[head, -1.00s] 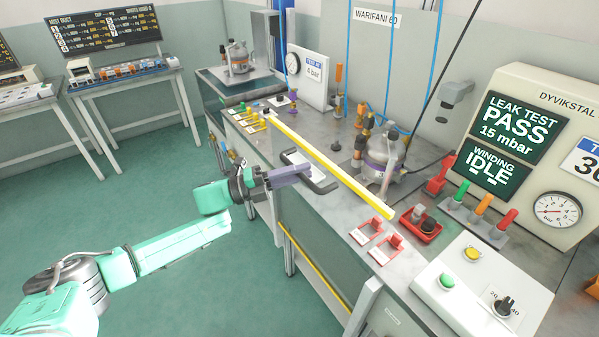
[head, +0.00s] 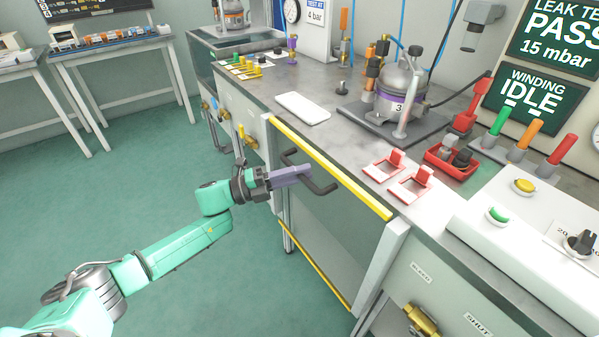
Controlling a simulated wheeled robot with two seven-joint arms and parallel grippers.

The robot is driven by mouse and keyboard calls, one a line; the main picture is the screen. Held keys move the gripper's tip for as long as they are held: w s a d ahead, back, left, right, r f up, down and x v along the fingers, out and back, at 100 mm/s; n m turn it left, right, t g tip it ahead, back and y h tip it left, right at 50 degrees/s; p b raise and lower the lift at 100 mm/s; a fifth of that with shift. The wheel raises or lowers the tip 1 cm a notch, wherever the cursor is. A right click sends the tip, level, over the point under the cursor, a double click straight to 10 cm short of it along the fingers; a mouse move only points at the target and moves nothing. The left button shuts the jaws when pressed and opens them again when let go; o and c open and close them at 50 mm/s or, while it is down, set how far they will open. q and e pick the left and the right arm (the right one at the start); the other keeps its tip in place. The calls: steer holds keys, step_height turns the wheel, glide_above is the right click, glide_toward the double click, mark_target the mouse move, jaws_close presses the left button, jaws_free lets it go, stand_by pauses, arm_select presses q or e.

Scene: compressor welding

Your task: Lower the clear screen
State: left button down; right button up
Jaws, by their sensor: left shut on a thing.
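The clear screen (head: 335,235) is a see-through panel with a yellow top rail (head: 330,167) and a yellow bottom strip (head: 318,277). It stands upright along the front of the bench, and its top rail appears about level with the bench's front edge. A dark bar handle (head: 322,188) sticks out from its front below the rail. My left gripper (head: 302,176) is shut on this handle, its purple fingers across the bar. My right gripper is not in view.
Behind the rail, the grey bench (head: 337,122) carries a compressor (head: 402,85), a white pad (head: 302,108), red-framed tags (head: 410,186) and a red tray (head: 450,160). A white control box (head: 515,215) stands at the right. The green floor (head: 150,190) at left is clear.

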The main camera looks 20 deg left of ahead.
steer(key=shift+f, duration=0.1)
arm_select(q)
steer(key=c, duration=0.8)
jaws_free()
steer(key=b+v, duration=0.1)
steer(key=v, duration=1.3)
steer(key=shift+s+a+b, duration=0.25)
steer(key=shift+b, duration=0.05)
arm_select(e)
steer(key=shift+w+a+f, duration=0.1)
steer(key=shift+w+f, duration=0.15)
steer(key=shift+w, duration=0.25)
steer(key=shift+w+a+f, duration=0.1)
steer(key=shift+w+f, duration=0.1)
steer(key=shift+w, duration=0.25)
arm_select(q)
steer(key=shift+f, duration=0.1)
